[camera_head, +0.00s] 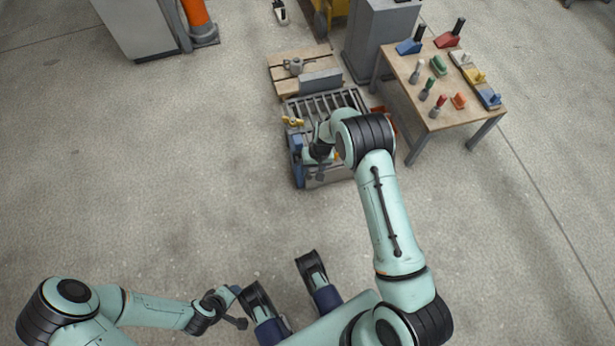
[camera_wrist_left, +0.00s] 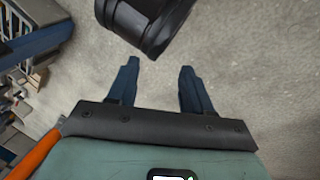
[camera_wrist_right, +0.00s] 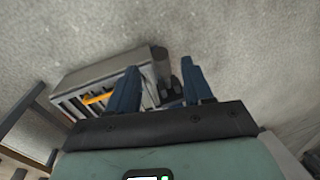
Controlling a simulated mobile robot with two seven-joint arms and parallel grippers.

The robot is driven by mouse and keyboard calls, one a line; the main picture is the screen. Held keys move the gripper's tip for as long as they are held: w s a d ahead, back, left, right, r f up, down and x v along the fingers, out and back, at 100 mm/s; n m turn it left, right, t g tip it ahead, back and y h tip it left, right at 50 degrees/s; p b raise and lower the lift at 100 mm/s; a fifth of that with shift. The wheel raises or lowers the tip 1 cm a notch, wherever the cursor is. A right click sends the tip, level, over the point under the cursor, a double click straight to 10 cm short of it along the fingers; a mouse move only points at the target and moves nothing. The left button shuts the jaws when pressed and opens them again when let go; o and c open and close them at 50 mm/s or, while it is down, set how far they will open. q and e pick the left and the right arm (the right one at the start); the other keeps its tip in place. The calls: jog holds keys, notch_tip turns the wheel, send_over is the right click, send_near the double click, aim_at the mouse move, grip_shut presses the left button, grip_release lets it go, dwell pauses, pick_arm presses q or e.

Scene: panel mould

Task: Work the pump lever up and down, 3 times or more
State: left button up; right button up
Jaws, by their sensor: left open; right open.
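The machine with the slatted metal bed (camera_head: 325,103) stands on the floor at upper middle. A small yellow handle (camera_head: 292,121) sits on its left edge, above a blue part (camera_head: 297,142). In the right wrist view an orange bar (camera_wrist_right: 97,98) lies along a grey metal box (camera_wrist_right: 100,72); I cannot tell for sure which part is the pump lever. My right gripper (camera_head: 318,158) is at the machine's near left side, partly hidden by its own arm. It is open, with a dark block between its fingers in view, but no grip shows. My left gripper (camera_head: 238,306) is open and empty, low over the floor near my base.
A wooden table (camera_head: 440,85) with coloured tools stands to the right of the machine. The floor at left is clear.

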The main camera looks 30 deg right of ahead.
aim_at(310, 175)
pick_arm(q)
jog(key=w+f, duration=0.1)
jog(key=w+a+b, duration=0.1)
jog(key=shift+w+a+f+t, duration=0.15)
jog(key=shift+w+f+t, duration=0.15)
jog(key=shift+f+t, duration=0.1)
pick_arm(e)
jog(key=f, duration=0.4)
jog(key=a+f, duration=0.1)
jog(key=f, duration=0.1)
jog(key=shift+w+f, duration=0.2)
jog(key=shift+f, duration=0.05)
grip_shut()
